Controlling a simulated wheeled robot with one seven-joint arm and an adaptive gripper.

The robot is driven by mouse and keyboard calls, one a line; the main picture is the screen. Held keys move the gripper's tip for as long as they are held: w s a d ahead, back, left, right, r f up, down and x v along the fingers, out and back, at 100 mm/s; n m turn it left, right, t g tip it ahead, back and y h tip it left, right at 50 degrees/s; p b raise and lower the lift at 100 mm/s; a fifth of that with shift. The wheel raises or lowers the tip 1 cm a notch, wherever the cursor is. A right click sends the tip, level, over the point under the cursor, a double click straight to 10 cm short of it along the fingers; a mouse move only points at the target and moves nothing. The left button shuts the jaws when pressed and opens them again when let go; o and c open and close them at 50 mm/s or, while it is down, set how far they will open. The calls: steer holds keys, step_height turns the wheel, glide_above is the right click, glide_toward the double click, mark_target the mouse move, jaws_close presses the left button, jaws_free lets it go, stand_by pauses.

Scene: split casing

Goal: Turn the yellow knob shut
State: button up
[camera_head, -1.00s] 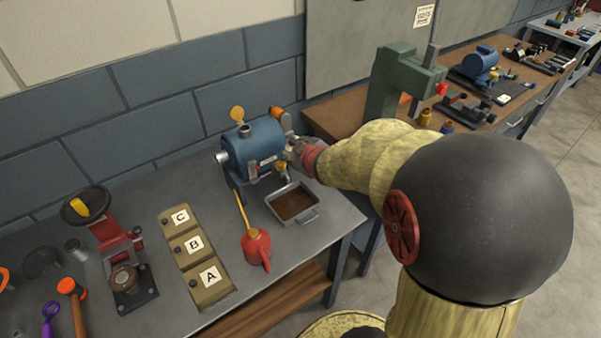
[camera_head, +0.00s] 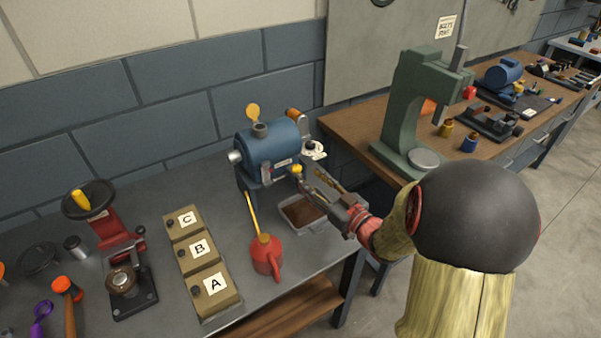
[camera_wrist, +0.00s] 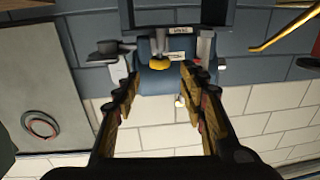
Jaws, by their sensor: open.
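The yellow knob (camera_head: 297,169) sits on the lower front of the blue cylindrical casing (camera_head: 268,143), at its right end. In the wrist view the yellow knob (camera_wrist: 160,64) lies ahead, just beyond and between my fingertips. My gripper (camera_head: 318,180) is open and empty, to the right of the knob and apart from it. In the wrist view my gripper (camera_wrist: 158,80) shows its two fingers spread wide. The wrist picture appears upside down.
A tray of brown material (camera_head: 303,213) stands below the knob, under my gripper. A red oil can (camera_head: 265,258) with a long yellow spout stands to the left. Boxes lettered A, B and C (camera_head: 198,250) lie further left. A green press (camera_head: 412,100) stands at right.

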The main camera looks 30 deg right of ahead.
mark_target(300, 170)
steer(key=w, duration=0.2)
steer(key=w+b, duration=0.1)
steer(key=w, duration=0.2)
steer(key=shift+w+a, duration=0.35)
steer(key=shift+c, duration=1.3)
steer(key=c, duration=0.8)
jaws_close()
